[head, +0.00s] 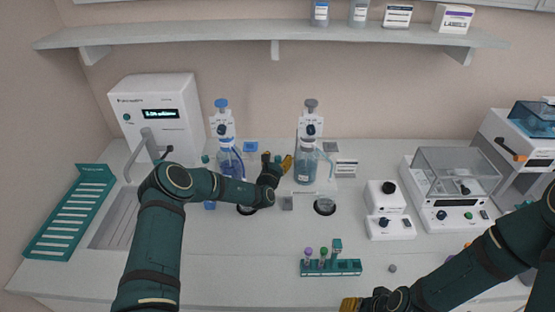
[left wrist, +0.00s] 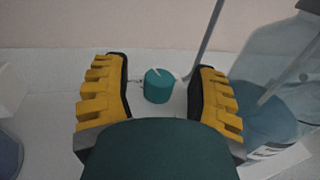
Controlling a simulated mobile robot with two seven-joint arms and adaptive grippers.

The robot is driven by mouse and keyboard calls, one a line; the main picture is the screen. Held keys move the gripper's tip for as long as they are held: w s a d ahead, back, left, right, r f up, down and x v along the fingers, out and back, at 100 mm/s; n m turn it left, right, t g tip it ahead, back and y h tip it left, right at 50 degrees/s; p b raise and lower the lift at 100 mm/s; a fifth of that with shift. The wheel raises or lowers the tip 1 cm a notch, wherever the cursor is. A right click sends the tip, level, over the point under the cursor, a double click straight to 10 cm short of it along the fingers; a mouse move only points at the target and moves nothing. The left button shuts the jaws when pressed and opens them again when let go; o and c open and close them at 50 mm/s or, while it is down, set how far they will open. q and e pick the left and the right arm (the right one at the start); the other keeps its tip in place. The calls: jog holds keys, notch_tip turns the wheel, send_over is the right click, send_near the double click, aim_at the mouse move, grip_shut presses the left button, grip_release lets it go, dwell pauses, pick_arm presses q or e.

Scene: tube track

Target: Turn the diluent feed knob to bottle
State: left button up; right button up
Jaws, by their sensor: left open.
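A teal knob (left wrist: 158,86) with a pale pointer line on its top shows in the left wrist view. It is between the two yellow fingers of my left gripper (left wrist: 159,95), with a gap on each side. In the head view my left gripper (head: 277,161) reaches in between the two dispenser bottles at the back of the bench. The left bottle (head: 229,163) has a blue cap and blue liquid; the right bottle (head: 305,166) has a grey cap. The knob's setting labels are not readable. My right gripper (head: 350,304) is at the bottom edge, partly cut off.
A teal tube rack (head: 345,268) with a few tubes stands at the front middle. White knobbed devices (head: 389,228) and a clear-lidded instrument (head: 455,175) stand right. A white dispenser unit (head: 155,110) stands at back left. The bench between the rack and bottles is mostly clear.

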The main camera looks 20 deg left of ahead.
pick_arm(q)
grip_shut()
jog(key=shift+d+r+n+y+p, duration=0.1)
jog(key=shift+d+n+y+p, duration=0.05)
jog(key=shift+n+y+p, duration=0.5)
jog(key=shift+n+y, duration=0.25)
jog(key=shift+y, duration=0.3)
jog(key=shift+d+n+g+y, duration=0.1)
jog(key=shift+n+g+y, duration=0.25)
jog(key=shift+y, duration=0.45)
jog(key=shift+n+g+y, duration=0.45)
jog(key=shift+n+y, duration=0.6)
jog(key=shift+y, duration=0.45)
